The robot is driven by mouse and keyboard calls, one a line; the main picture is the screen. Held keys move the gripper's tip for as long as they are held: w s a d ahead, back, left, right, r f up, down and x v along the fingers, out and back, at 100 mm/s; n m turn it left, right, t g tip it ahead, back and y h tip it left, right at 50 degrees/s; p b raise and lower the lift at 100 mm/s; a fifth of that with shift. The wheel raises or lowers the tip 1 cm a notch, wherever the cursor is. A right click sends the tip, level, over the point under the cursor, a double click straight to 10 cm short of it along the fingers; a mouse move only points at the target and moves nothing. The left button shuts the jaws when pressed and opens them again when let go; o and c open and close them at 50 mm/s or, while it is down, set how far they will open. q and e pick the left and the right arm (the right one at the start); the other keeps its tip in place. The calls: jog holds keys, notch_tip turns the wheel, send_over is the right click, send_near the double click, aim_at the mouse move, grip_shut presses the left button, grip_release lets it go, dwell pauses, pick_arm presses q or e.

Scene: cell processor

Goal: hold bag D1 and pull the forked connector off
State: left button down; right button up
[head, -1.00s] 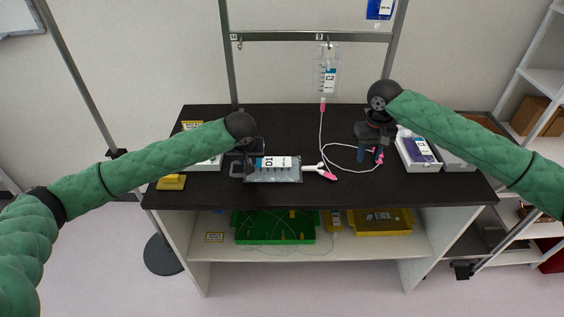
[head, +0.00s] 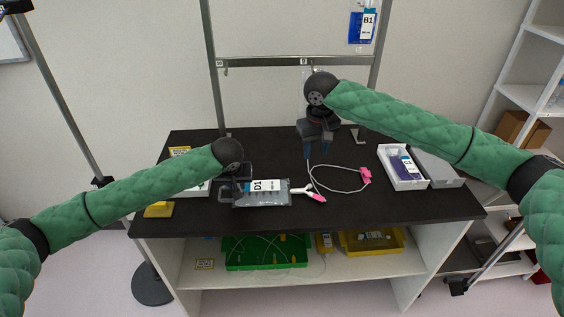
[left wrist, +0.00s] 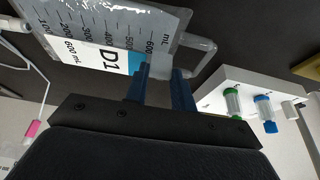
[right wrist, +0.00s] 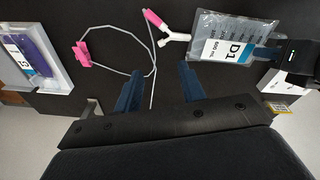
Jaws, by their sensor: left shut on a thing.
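Bag D1 (head: 262,198), a clear flat bag with a white and blue label, lies on the black table. It also shows in the left wrist view (left wrist: 120,28) and the right wrist view (right wrist: 232,30). My left gripper (head: 236,186) is shut on the bag's left end. The white forked connector (right wrist: 172,38), with a pink end (right wrist: 153,18), sits at the bag's right end; it shows in the head view too (head: 300,189). My right gripper (head: 318,152) is open above the back of the table, with thin tubing passing between its fingers in the right wrist view (right wrist: 160,85).
A tubing loop with a pink piece (head: 365,176) lies right of the bag. A white tray (head: 411,184) holding a purple pack stands farther right. A metal rack frame (head: 270,63) rises behind, with bag B1 (head: 368,24) above. The table's front right is clear.

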jog(key=a+n+h, duration=0.1)
jog(key=a+n, duration=0.1)
jog(key=a, duration=0.6)
jog(key=n+h, duration=0.4)
jog(key=n, duration=0.9)
send_near(303, 191)
jog(key=shift+g+y, duration=0.3)
jog(key=x, duration=0.5)
jog(key=w+a+x, duration=0.1)
jog(key=x, duration=0.1)
jog(key=shift+f, duration=0.4)
grip_shut()
grip_release()
